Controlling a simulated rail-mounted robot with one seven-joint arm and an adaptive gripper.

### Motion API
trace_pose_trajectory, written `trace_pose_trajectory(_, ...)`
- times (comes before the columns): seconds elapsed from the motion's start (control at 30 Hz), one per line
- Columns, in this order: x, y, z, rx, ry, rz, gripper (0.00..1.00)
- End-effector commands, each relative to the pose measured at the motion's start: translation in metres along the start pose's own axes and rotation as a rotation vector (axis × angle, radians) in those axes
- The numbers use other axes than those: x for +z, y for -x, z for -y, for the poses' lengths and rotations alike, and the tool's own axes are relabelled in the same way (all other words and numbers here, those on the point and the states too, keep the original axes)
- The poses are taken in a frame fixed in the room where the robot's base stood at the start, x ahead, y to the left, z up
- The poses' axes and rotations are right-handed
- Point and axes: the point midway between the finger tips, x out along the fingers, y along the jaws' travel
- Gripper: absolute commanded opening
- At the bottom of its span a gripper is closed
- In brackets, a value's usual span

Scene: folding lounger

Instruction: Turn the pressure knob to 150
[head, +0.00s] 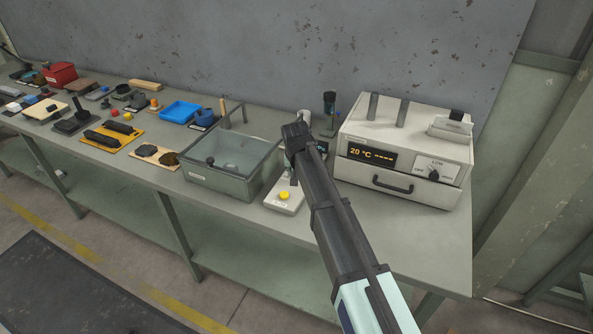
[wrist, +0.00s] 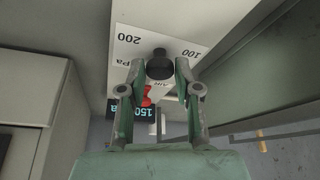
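The pressure knob (wrist: 159,66) is black and sits on a white panel marked 100 and 200 in the wrist view. My gripper (wrist: 159,72) has its two fingers apart, one on each side of the knob. Contact between fingers and knob is not clear. A red part (wrist: 147,97) shows between the fingers, partly hidden. A dark display (wrist: 149,113) behind the fingers shows 150 in blue-green digits, partly covered. In the head view, my gripper (head: 294,160) is over the small white pressure unit (head: 283,201), which has a yellow button; the arm hides the knob there.
A white heater box (head: 405,150) with a 20 °C display, a drawer and upright posts stands to the right. Several small tools and trays fill the left bench. The bench front (head: 415,235) right of my arm is clear.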

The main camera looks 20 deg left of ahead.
Motion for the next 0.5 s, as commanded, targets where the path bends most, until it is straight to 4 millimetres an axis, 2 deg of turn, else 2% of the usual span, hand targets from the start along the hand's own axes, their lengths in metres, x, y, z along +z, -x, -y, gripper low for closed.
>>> trace_pose_trajectory(0.33, 0.0, 0.0, 0.0, 0.0, 0.001, -0.001, 0.55)
trace_pose_trajectory(0.5, 0.0, 0.01, 0.0, -0.001, 0.001, -0.003, 0.55)
